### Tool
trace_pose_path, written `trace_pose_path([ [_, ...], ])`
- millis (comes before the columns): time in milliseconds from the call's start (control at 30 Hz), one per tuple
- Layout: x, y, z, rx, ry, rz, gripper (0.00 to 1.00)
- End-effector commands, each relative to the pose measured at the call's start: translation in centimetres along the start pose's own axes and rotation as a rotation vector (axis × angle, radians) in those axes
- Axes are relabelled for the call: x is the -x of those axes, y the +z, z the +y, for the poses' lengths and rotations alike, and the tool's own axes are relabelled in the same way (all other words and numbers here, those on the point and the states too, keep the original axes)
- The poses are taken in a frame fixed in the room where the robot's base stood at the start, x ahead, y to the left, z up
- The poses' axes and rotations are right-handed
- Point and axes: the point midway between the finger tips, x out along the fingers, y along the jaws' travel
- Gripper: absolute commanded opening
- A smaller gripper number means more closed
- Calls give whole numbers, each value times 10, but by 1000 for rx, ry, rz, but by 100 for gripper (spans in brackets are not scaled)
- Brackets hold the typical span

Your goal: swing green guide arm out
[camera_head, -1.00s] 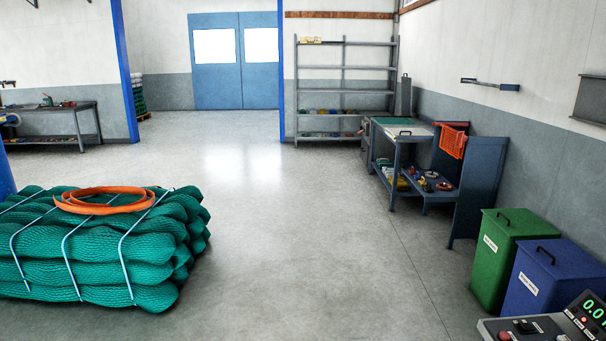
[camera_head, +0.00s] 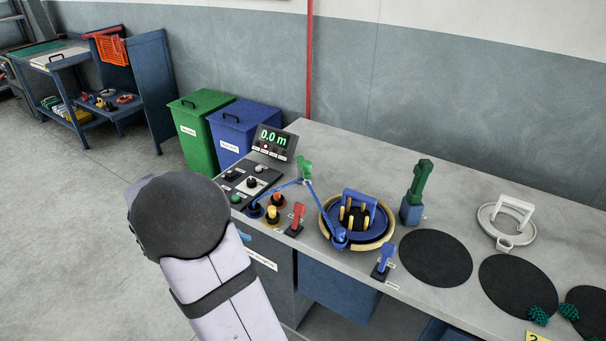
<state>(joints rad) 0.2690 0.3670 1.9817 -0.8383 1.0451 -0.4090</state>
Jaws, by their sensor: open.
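A blue jointed arm with a green end piece (camera_head: 305,167) stands on the bench, its thin blue links running over the red and yellow knobs to a blue pivot beside the round blue winder. A separate green upright piece (camera_head: 419,182) stands on a blue block behind the winder. I cannot tell which of the two is the guide arm. The blue winder (camera_head: 373,222) has yellow pegs and a tan rim. My arm's grey and dark link fills the lower left of the view, in front of the bench. My gripper is not in view.
The grey bench top (camera_head: 470,190) holds a control box (camera_head: 252,180) with a display reading 0.0 m, a red lever (camera_head: 297,216), a blue lever (camera_head: 385,259), black discs (camera_head: 435,257) and a white ring with a handle (camera_head: 507,221). Green and blue bins (camera_head: 243,128) stand left.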

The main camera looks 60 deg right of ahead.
Motion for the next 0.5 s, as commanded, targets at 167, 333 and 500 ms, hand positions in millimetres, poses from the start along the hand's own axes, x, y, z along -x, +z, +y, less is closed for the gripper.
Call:
trace_pose_path([
  [167, -66, 34, 94, 224, 148, -304, 41],
  [333, -98, 70, 162, 390, 230, -575, 41],
  [500, -112, 95, 199, 490, 258, -760, 41],
])
